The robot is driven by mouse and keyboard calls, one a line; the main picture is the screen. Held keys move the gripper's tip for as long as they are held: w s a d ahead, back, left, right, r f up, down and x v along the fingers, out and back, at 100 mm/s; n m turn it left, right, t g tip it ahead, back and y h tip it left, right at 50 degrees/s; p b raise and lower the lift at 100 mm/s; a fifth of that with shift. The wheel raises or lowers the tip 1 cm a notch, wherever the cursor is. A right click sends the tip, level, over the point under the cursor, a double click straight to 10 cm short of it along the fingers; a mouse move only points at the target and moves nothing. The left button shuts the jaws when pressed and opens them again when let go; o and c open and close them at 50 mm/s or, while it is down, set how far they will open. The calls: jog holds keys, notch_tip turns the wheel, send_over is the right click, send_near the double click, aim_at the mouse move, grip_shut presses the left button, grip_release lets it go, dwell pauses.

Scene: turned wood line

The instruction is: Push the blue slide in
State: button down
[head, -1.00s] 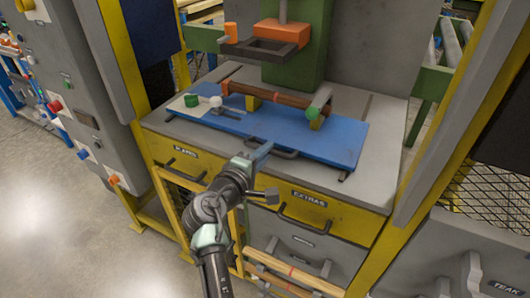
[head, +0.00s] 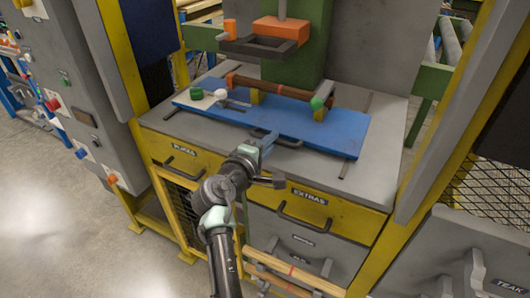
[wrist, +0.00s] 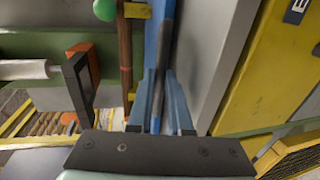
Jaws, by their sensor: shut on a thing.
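The blue slide (head: 335,133) is a flat blue board on the grey bench top, with a dark handle (head: 290,143) on its front edge. My gripper (head: 267,143) is at that front edge, shut on the handle. The exact grip on the handle is partly hidden by the fingers.
On the slide, a dark wooden bar (head: 283,88) rests on yellow blocks, with a green knob (head: 316,103) at its right end. A green press column (head: 298,60) with an orange head stands behind. Yellow drawers (head: 330,212) lie below the bench top.

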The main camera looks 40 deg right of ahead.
jog(key=shift+w+d+f, duration=0.15)
jog(key=shift+w+d, duration=0.1)
jog(key=shift+d, duration=0.25)
jog(key=shift+r, duration=0.25)
jog(key=c, duration=1.3)
grip_release()
jog(key=shift+o, duration=0.8)
jog(key=shift+d+f, duration=0.1)
jog(key=p+v, duration=0.1)
jog(key=v, duration=1.2)
